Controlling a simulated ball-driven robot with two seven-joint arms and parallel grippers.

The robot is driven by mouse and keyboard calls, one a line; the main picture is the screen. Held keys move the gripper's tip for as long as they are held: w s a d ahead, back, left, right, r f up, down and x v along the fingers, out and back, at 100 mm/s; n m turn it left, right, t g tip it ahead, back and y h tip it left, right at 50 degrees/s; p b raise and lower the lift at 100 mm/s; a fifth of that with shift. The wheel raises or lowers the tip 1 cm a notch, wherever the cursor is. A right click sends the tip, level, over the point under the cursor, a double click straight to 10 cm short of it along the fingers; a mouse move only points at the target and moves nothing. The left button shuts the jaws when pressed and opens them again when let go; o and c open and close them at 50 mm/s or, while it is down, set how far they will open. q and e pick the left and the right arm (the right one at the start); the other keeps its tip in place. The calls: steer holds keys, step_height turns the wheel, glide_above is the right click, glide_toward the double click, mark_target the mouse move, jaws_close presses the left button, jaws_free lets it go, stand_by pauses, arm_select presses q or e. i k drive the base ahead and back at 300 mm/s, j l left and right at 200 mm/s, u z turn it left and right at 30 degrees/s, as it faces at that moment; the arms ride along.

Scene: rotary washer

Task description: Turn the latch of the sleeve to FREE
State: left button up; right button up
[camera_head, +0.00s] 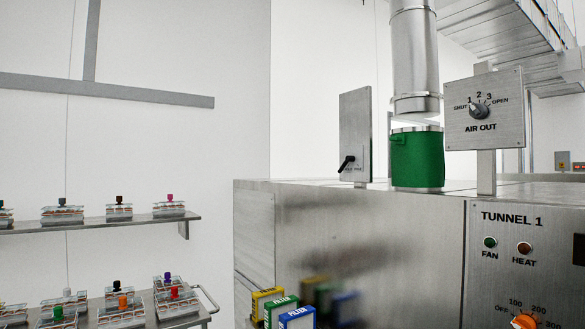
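A green sleeve (417,160) stands upright on top of the steel tunnel housing, below a round metal duct (415,55). A pale gap shows between the duct's lower end and the sleeve's top. To the left of the sleeve, a grey upright plate (355,120) carries a small black lever (346,163) near its bottom. The lever slants from its pivot down to the left. Small lettering beside it is too small to read, so I cannot tell which position it marks. Neither of my grippers is in view.
An AIR OUT panel (484,138) with a knob (479,110) stands right of the sleeve. The TUNNEL 1 panel (518,255) is at the lower right. FILTER boxes (297,318) stand in front of the housing. Shelves (100,223) with several racks are at left.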

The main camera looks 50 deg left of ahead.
mark_target(349, 158)
steer(key=u, duration=1.45)
